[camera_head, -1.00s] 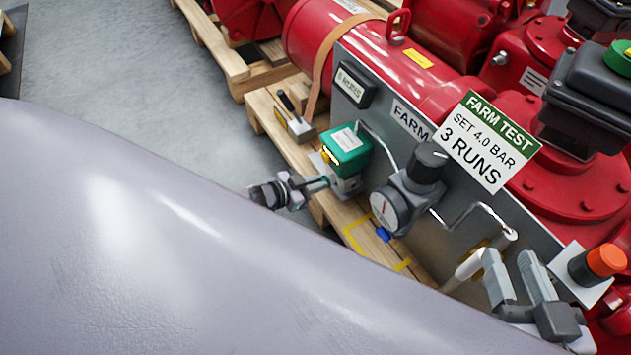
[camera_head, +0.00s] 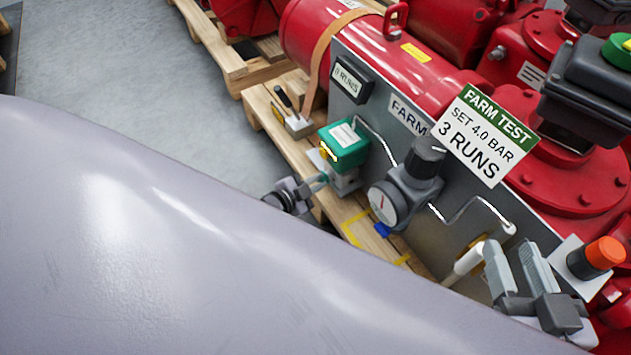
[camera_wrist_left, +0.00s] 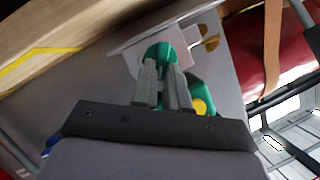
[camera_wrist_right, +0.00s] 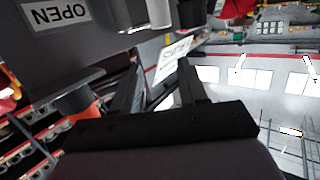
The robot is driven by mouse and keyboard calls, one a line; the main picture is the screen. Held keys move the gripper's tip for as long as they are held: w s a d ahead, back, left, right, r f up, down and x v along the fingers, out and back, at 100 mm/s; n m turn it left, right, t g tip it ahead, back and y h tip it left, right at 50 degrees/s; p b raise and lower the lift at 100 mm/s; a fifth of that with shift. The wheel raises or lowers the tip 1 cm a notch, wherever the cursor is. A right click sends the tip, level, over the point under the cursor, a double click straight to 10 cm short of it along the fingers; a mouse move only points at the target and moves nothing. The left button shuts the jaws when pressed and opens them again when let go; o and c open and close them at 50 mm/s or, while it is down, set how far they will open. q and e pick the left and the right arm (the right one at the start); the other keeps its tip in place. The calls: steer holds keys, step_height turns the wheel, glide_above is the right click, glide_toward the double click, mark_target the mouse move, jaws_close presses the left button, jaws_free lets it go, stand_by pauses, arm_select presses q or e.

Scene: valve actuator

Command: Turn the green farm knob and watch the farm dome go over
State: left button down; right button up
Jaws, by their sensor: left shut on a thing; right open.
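The green farm knob (camera_wrist_left: 160,52) sits between my left gripper's fingertips in the left wrist view, on the front of the green-topped valve (camera_head: 343,147). My left gripper (camera_head: 320,180) is shut on this knob; the fingers hide part of it. The farm dome, green on top (camera_head: 618,50), sits on a black box at the upper right edge of the head view and is partly cut off. My right gripper (camera_head: 514,262) is open and empty, beside the grey panel and left of an orange button (camera_head: 605,252).
A regulator with a round gauge (camera_head: 384,204) and a thin pipe are fixed to the grey panel. A "FARM TEST" sign (camera_head: 486,135) and a runs counter (camera_head: 351,80) are above. A small lever valve (camera_head: 292,116) stands on the wooden pallet. My large grey arm link covers the lower left.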

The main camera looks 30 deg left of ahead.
steer(key=shift+f, duration=0.15)
arm_select(q)
steer(key=c, duration=1.1)
jaws_free()
steer(key=shift+c, duration=0.2)
arm_select(e)
steer(key=shift+f, duration=0.1)
arm_select(q)
steer(key=shift+s+a+r+p, duration=0.15)
steer(key=shift+s+r+p, duration=0.1)
steer(key=shift+s+p, duration=0.25)
steer(key=p+v, duration=0.3)
steer(key=v, duration=0.3)
steer(key=shift+p, duration=0.35)
arm_select(e)
steer(key=a+g, duration=0.1)
steer(key=a+m+g+y, duration=0.1)
steer(key=shift+w+a+f+m, duration=0.1)
steer(key=shift+w+a+m, duration=0.2)
steer(key=shift+w, duration=0.1)
